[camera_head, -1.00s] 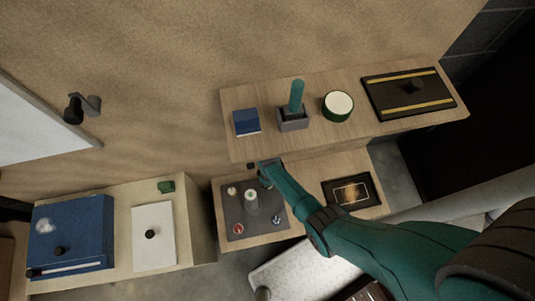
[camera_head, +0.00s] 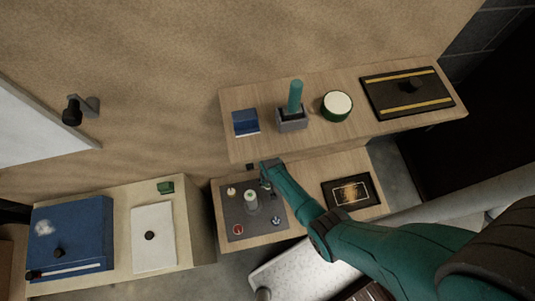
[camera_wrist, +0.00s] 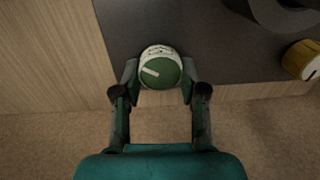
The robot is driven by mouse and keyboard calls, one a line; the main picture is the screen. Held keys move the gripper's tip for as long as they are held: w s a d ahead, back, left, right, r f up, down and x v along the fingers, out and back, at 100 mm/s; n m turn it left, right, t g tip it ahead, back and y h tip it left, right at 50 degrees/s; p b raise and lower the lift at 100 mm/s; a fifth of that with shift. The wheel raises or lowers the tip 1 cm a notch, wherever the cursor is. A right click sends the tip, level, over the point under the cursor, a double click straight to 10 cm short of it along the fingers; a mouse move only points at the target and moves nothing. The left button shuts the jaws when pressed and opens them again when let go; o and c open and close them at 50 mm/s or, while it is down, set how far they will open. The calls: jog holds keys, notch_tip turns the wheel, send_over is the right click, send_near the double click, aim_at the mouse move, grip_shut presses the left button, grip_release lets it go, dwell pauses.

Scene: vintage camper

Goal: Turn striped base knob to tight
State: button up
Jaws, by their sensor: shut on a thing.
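A round knob (camera_wrist: 160,69) with a green top, a pale pointer bar and a white rim with dark marks sits at the edge of a dark grey plate (camera_wrist: 205,55). The pointer bar slants toward the upper left in the wrist view. I cannot make out stripes on its base. My gripper (camera_wrist: 160,83) is shut on this knob, one finger on each side. In the head view my gripper (camera_head: 266,178) reaches the far right part of the grey plate (camera_head: 236,213) and largely hides the knob.
A pale cylinder (camera_head: 250,201) stands mid-plate, with a red knob (camera_head: 238,230) and a blue-white one (camera_head: 277,221) nearer. In the wrist view a yellow knob (camera_wrist: 301,60) lies to the right. A wooden shelf (camera_head: 350,133) overhangs behind.

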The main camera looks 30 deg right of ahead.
jog(key=shift+m, duration=2.3)
jog(key=o, duration=1.1)
jog(key=shift+o, duration=0.2)
notch_tip(320, 180, up, 12)
jog(key=shift+s+d, duration=0.25)
jog(key=shift+d, duration=0.05)
